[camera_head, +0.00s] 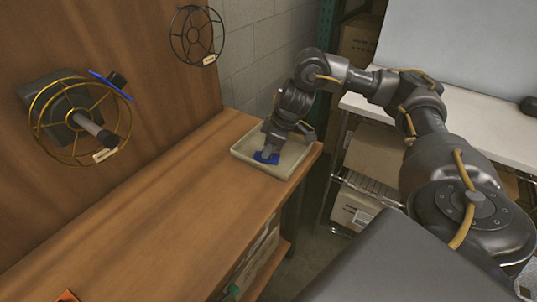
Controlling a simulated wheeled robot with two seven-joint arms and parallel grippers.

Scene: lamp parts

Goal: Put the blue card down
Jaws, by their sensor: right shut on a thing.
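The blue card (262,160) is low inside a shallow beige tray (291,167) at the far end of the wooden bench. My right gripper (268,154) reaches down into the tray and is shut on the card. Its fingers hide part of the card, and I cannot tell whether the card touches the tray floor. My left gripper is not in view.
A yellow wire cage (38,103) on a dark fitting and a black wire cage (172,34) are on the wooden panel. A thin blue piece (108,84) is by the yellow cage. The bench top (150,215) is largely clear. Shelves with boxes (373,153) stand beyond it.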

